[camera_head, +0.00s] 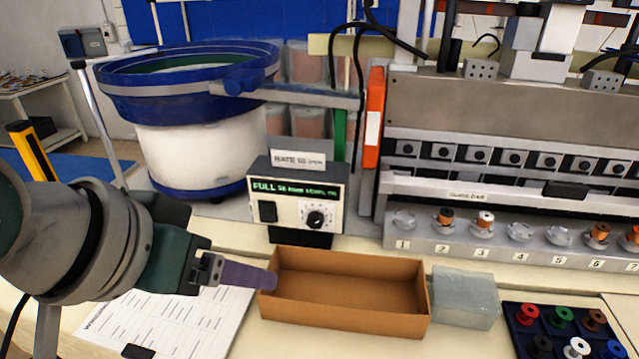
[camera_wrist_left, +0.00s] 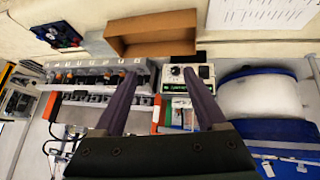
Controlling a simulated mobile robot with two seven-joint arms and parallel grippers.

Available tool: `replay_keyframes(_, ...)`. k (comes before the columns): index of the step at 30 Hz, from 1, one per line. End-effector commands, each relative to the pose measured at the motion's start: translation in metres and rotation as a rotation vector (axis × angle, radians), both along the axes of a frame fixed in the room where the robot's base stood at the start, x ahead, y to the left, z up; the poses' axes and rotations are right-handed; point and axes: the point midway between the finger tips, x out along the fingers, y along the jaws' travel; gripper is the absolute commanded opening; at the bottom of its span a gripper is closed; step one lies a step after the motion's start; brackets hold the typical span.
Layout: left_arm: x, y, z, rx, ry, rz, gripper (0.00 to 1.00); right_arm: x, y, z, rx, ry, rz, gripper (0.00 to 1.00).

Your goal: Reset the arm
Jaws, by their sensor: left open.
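My left arm (camera_head: 85,235) comes in from the left in the head view. Its gripper (camera_head: 268,281) has dark purple-grey fingers, seen side-on, with the tips at the left end of an open brown cardboard box (camera_head: 345,321). I cannot tell from this view whether they touch it. In the left wrist view the two fingers of my left gripper (camera_wrist_left: 160,76) stand well apart with nothing between them. The box (camera_wrist_left: 152,48) shows beyond the fingertips and looks empty. My right gripper is in neither view.
A control box (camera_head: 298,200) stands behind the cardboard box. A blue-and-white bowl feeder (camera_head: 195,140) stands at back left. A numbered rack (camera_head: 500,250) with spools is at right. A translucent block (camera_head: 464,297) and a dark spool tray (camera_head: 530,320) lie front right. A printed sheet (camera_head: 185,325) lies below my gripper.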

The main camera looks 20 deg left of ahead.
Motion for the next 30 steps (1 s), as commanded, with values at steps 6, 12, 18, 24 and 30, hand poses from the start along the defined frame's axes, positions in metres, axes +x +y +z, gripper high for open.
replay_keyframes(6, -0.001, 0.0, 0.0, 0.001, 0.003, -0.002, 0.74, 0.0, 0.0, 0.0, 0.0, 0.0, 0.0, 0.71)
replay_keyframes(12, -0.014, -0.002, -0.006, 0.024, 0.037, -0.027, 0.74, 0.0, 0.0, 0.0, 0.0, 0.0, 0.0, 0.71)
replay_keyframes(18, -0.093, -0.009, -0.026, 0.15, 0.234, -0.191, 0.74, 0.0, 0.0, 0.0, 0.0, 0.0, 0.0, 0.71)
replay_keyframes(24, -0.131, -0.01, 0.019, 0.209, 0.332, -0.282, 0.74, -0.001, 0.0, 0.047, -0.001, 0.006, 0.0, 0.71)
replay_keyframes(30, -0.13, -0.01, 0.082, 0.208, 0.331, -0.28, 0.74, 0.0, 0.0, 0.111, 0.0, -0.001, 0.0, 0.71)
